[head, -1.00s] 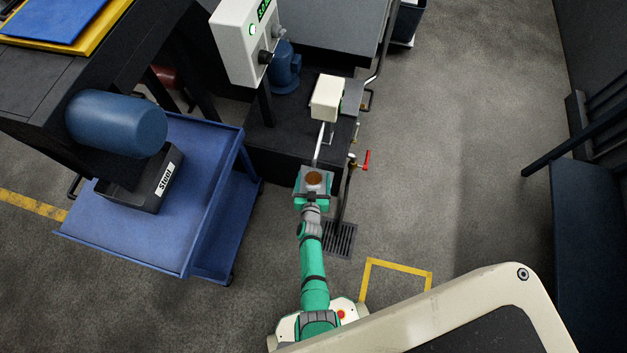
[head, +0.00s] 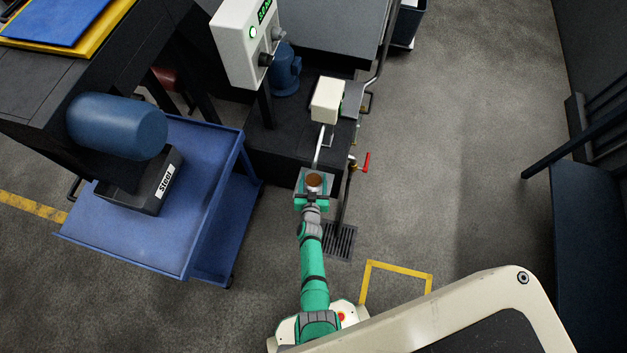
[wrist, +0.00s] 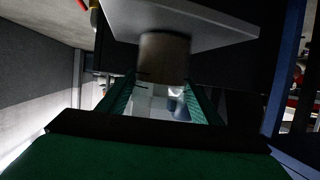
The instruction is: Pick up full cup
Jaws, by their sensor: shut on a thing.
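The cup (head: 314,180) is small and round with a brown top, in the middle of the head view, over a small pale square plate (head: 300,181). My gripper (head: 313,191) reaches it from the near side and is shut on it. In the wrist view, a brown cylinder, the cup (wrist: 164,58), shows at the far end between my two green fingers (wrist: 163,100), close against the grey plate (wrist: 195,20). I cannot tell whether the cup touches the plate. Its contents cannot be made out clearly.
A white box-shaped unit (head: 327,100) stands just beyond the cup. A red-handled valve (head: 365,162) is to the right. A blue cart (head: 115,235) with a black box (head: 150,185) stands left. Open floor (head: 450,170) lies to the right.

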